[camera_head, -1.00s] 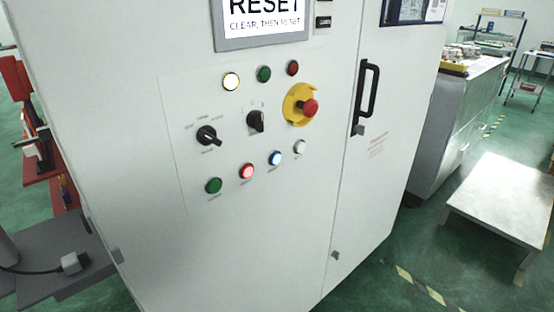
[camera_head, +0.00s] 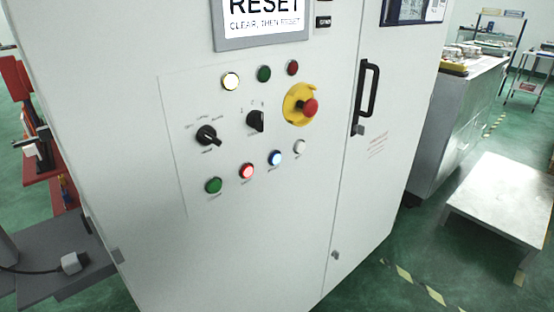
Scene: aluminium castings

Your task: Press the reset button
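A light grey control cabinet (camera_head: 270,235) fills the middle of the head view. Its bottom button row holds a green button (camera_head: 214,185), a lit red button (camera_head: 247,171), a lit blue button (camera_head: 275,158) and a white button (camera_head: 299,147). The small labels are too blurred to read, so I cannot tell by label which is the reset button. The screen (camera_head: 263,22) above reads "RESET" and "CLEAR, THEN RESET". Neither of my grippers is in view.
A red emergency stop (camera_head: 310,107) on a yellow plate, two black selector knobs (camera_head: 207,135) and a lit yellow-white lamp (camera_head: 231,81) are above the row. A black door handle (camera_head: 368,90) sticks out at right. A low metal table (camera_head: 500,195) stands right.

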